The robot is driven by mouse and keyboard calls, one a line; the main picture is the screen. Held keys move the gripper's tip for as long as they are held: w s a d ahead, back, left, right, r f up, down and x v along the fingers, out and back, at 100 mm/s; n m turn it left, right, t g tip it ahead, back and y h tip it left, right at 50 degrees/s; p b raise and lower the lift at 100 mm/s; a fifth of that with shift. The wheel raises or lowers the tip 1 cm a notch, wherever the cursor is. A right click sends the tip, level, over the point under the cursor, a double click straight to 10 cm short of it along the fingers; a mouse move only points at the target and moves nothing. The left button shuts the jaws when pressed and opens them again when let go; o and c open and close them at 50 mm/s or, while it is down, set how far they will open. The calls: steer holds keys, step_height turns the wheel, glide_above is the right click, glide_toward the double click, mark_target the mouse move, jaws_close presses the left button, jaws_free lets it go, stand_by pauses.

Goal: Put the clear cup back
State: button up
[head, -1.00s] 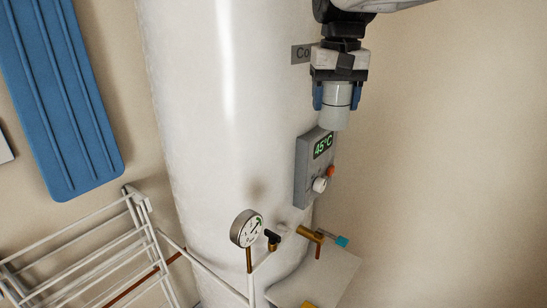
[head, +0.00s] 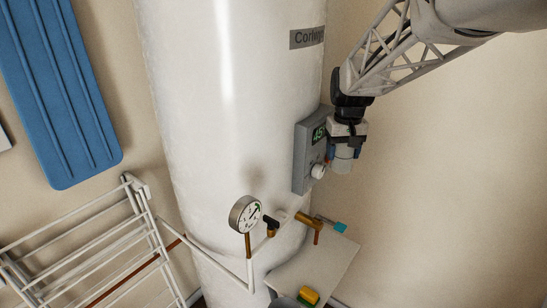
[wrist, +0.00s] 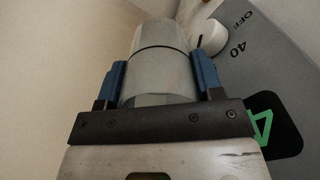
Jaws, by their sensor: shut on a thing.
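The clear cup (head: 342,163) is greyish and see-through, with a dark line around it. It hangs below my gripper (head: 344,153), in front of the right side of the control box. In the wrist view the cup (wrist: 158,70) sits between the two blue fingers of my gripper (wrist: 160,82), which are shut on its sides. Its far end points away from the wrist camera. A small pale shelf (head: 325,262) is lower down beside the tank, with clear space between it and the cup.
The grey control box (head: 305,160) with a green display and white knob (wrist: 208,38) is close beside my gripper. A brass valve (head: 308,221) with a teal handle juts out above the shelf. A pressure gauge (head: 245,214) is left.

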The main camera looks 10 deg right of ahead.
steer(key=w+d+f, duration=0.1)
steer(key=d+f, duration=0.1)
steer(key=f, duration=0.5)
steer(key=w+d+f, duration=0.1)
steer(key=d+f, duration=0.2)
steer(key=f, duration=0.3)
steer(key=n, duration=0.2)
glide_above(335, 256)
step_height(335, 256, down, 8)
steer(key=shift+s+f, duration=0.1)
steer(key=shift+f, duration=0.25)
steer(key=shift+f, duration=0.15)
step_height(335, 256, down, 14)
steer(key=shift+r, duration=0.1)
steer(key=shift+f, duration=1.95)
steer(key=shift+f, duration=0.1)
